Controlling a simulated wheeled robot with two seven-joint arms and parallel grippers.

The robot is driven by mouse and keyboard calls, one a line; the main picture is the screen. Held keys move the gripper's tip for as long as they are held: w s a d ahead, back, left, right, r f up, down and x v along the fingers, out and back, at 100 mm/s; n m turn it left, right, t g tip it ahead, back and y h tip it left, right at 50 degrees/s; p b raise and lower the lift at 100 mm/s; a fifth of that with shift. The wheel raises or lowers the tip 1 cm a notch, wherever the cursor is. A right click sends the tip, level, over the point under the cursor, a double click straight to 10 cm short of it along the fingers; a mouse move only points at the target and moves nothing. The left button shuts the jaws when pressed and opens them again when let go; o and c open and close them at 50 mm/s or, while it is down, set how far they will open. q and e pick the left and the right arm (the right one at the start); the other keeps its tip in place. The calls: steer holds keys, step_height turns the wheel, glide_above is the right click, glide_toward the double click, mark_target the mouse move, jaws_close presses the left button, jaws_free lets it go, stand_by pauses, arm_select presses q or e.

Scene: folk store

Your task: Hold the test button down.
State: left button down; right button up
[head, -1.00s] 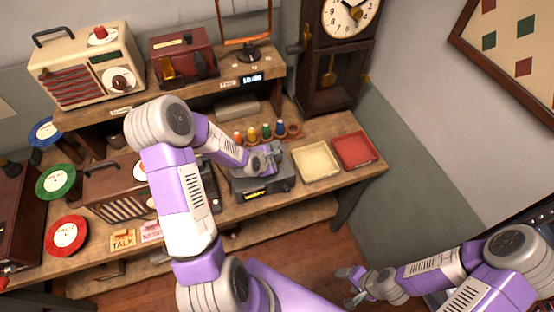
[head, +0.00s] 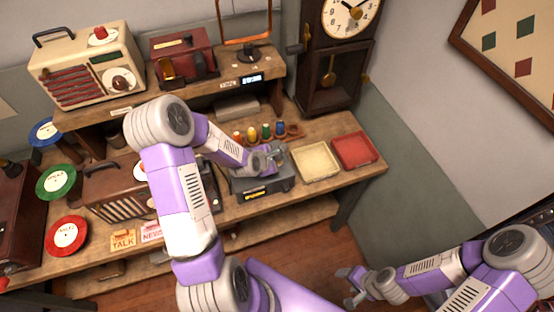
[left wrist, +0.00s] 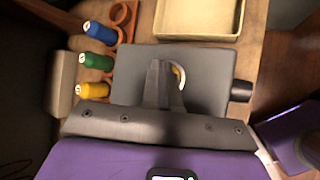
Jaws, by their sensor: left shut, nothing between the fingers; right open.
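A dark grey test box (head: 282,184) stands on the bench, with a small lit yellow strip (head: 254,194) on its front. My left gripper (head: 272,154) is over the top of this box, shut and empty. In the left wrist view, the shut fingers (left wrist: 163,82) point down at the grey box top (left wrist: 208,75). A pale, yellowish round part (left wrist: 179,75) shows beside the fingertips and is mostly hidden by them. I cannot tell whether the fingertips touch or press it. My right gripper (head: 350,287) is open and empty, over the floor at the lower right.
A shelf with radios (head: 86,68) is behind, and a wooden clock (head: 334,75) is at the back right.

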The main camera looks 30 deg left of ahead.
arm_select(q)
steer(key=shift+r+p, duration=0.45)
steer(key=shift+r, duration=0.35)
step_height(320, 180, up, 5)
steer(key=p, duration=0.3)
stand_by(0.7)
